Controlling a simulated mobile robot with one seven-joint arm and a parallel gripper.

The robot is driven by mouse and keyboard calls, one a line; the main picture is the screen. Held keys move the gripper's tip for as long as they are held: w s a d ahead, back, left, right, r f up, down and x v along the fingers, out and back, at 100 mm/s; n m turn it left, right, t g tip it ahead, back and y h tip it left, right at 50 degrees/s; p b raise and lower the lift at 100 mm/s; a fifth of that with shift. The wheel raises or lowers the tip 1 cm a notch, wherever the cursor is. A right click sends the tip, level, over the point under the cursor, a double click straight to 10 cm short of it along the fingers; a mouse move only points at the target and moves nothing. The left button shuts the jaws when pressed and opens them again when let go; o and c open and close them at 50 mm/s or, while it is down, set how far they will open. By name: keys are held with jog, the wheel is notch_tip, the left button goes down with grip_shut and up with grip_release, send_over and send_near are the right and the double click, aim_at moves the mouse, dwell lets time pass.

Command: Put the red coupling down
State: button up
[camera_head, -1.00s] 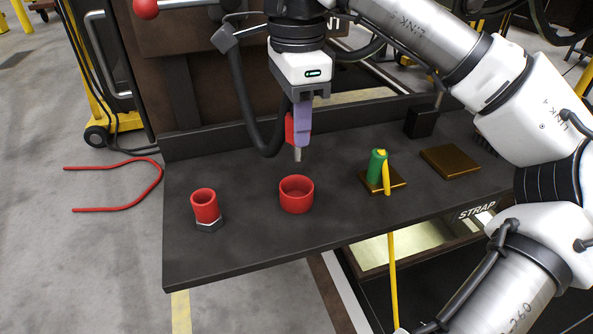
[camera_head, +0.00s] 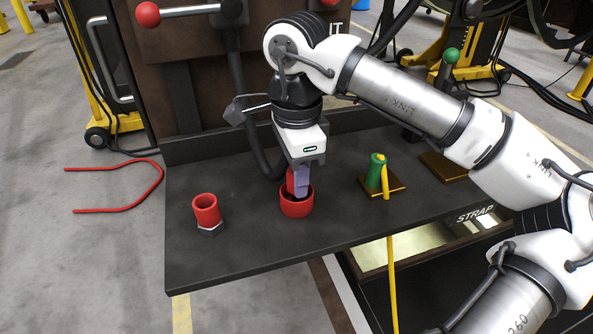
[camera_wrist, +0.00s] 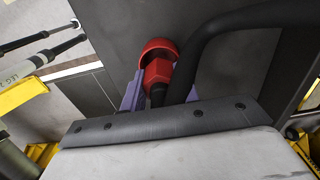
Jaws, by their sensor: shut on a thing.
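The red coupling (camera_head: 290,181) is on the end of a thick black hose (camera_head: 250,150). My gripper (camera_head: 299,188) points down and is shut on the coupling, with purple fingers at its sides. The lower end of the coupling is inside the mouth of a round red cup (camera_head: 297,208) on the dark shelf, hidden by the cup's rim. In the wrist view the coupling (camera_wrist: 157,72) sits between the fingers, against the cup's opening (camera_wrist: 158,47). I cannot tell whether it touches the cup's bottom.
A red tube on a grey nut (camera_head: 207,212) stands to the left on the dark shelf (camera_head: 240,250). To the right is a green and yellow handle (camera_head: 376,170) on a brass plate, with a yellow strap (camera_head: 391,270) hanging down. A back wall edges the shelf.

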jog(key=o, duration=1.1)
jog(key=shift+f, duration=0.1)
notch_tip(320, 180, up, 12)
jog(key=shift+r+b, duration=0.2)
jog(key=shift+b, duration=0.15)
